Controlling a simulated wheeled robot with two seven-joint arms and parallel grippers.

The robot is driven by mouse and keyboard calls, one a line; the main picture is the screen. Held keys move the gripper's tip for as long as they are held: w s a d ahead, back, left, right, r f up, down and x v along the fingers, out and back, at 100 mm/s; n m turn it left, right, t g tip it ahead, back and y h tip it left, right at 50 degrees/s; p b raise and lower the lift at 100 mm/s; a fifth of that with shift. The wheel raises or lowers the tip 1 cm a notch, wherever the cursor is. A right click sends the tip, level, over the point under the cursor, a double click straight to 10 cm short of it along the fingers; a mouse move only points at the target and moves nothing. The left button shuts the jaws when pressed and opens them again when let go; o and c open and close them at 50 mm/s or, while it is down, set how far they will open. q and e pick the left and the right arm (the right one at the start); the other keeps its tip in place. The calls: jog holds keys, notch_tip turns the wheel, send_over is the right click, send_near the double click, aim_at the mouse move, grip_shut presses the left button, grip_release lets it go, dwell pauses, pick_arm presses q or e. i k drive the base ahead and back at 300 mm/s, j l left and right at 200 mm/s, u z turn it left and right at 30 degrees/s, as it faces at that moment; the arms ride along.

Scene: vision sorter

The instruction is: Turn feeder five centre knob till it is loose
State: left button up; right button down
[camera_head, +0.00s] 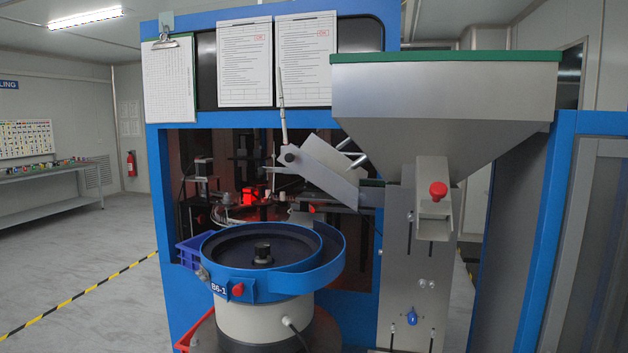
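A blue round bowl feeder (219,270) stands on a pale cylindrical base in front of the blue machine. Its front label seems to read "B6-1"; I see no mark naming it feeder five. A black centre knob (262,252) stands upright in the middle of the dark bowl. I cannot tell from this view whether it is tight or loose. Nothing touches it. Neither of my grippers is in view.
A grey hopper (440,105) with a green rim and a chute with a red knob (438,190) rise to the right of the bowl. A tilted metal chute (325,172) hangs above its back right. A blue bin (190,252) sits at its left. The floor (85,255) at left is clear.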

aim_at(262, 249)
jog(key=u, duration=0.3)
jog(key=i+j+z, duration=0.15)
jog(key=j, duration=0.15)
jog(key=j+z, duration=0.15)
jog(key=j, duration=0.15)
jog(key=i+j, duration=0.1)
jog(key=j, duration=0.15)
jog(key=i+j, duration=0.1)
jog(key=i+j+z, duration=0.1)
jog(key=j+z, duration=0.55)
jog(key=z, duration=0.15)
jog(key=i, duration=0.05)
